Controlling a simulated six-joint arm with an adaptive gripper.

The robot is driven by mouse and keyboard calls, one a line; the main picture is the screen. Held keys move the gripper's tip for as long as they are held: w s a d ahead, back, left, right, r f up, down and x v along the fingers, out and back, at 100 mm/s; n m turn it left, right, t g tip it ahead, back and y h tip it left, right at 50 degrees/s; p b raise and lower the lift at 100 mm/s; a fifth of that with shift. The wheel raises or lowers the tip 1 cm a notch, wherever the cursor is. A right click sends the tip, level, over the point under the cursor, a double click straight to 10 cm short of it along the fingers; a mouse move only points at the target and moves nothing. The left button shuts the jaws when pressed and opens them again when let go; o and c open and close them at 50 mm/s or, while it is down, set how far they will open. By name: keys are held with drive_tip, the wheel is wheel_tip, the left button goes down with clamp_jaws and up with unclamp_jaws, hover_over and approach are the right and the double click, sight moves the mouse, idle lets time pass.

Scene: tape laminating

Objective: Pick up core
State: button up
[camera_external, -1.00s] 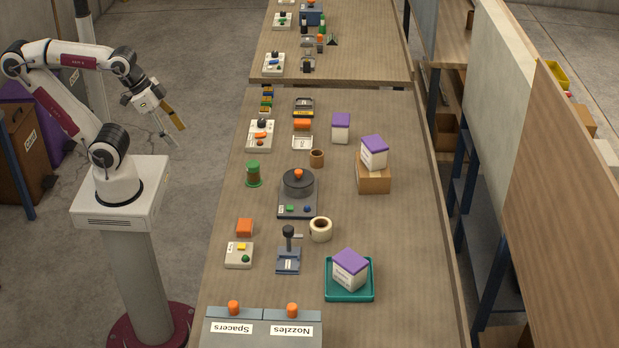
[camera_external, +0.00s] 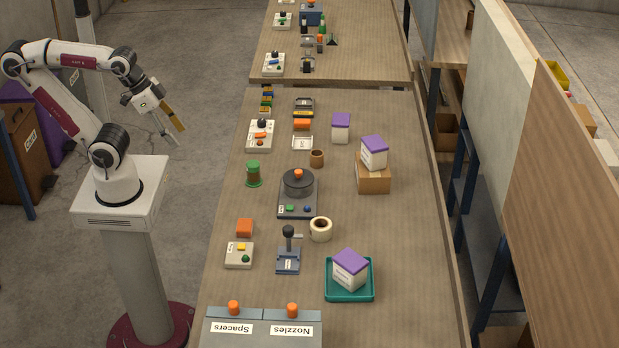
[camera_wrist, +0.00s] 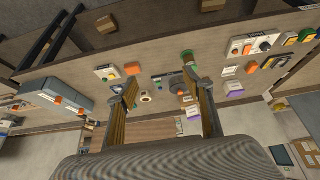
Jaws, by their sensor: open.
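A small brown cylinder (camera_external: 317,158), which looks like the cardboard core, stands upright on the table beyond the round dark machine (camera_external: 298,184). A cream tape roll with a brown centre (camera_external: 321,229) lies nearer; it also shows in the wrist view (camera_wrist: 145,98). A green-ended spool with a brown middle (camera_external: 254,173) stands near the table's left edge. My gripper (camera_external: 178,136) is open and empty, left of the table and well apart from all of these. In the wrist view its two fingers (camera_wrist: 163,80) are spread wide. I cannot make out the brown cylinder there.
White boxes with purple lids stand on the right: one on a cardboard box (camera_external: 373,180), one in a teal tray (camera_external: 349,297). A lever press (camera_external: 288,260), button boxes and the Spacers and Nozzles bins (camera_external: 262,328) stand nearer. The table's right strip (camera_external: 420,240) is clear.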

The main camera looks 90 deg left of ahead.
idle(0.3)
drive_tip(key=w+a+f+t+y, duration=0.1)
drive_tip(key=w+a+f, duration=0.15)
drive_tip(key=w, duration=0.45)
drive_tip(key=w+a+f+n+t, duration=0.1)
drive_tip(key=w+a, duration=0.2)
drive_tip(key=w, duration=0.5)
drive_tip(key=w+a+f+t+y, duration=0.1)
drive_tip(key=w+a+f, duration=0.15)
drive_tip(key=w, duration=0.45)
drive_tip(key=n+t+y, duration=0.1)
drive_tip(key=n+t, duration=0.1)
drive_tip(key=t, duration=0.2)
approach(317, 159)
drive_tip(key=shift+s+a+r, duration=0.2)
drive_tip(key=shift+a+r, duration=0.05)
drive_tip(key=shift+a, duration=0.2)
drive_tip(key=shift+s+a+r, duration=0.2)
drive_tip(key=shift+a+r, duration=0.05)
drive_tip(key=shift+a, duration=0.2)
drive_tip(key=shift+w+a+f, duration=0.1)
drive_tip(key=shift+a+f, duration=0.35)
drive_tip(key=shift+f, duration=0.15)
drive_tip(key=shift+t, duration=0.3)
drive_tip(key=shift+x, duration=1.3)
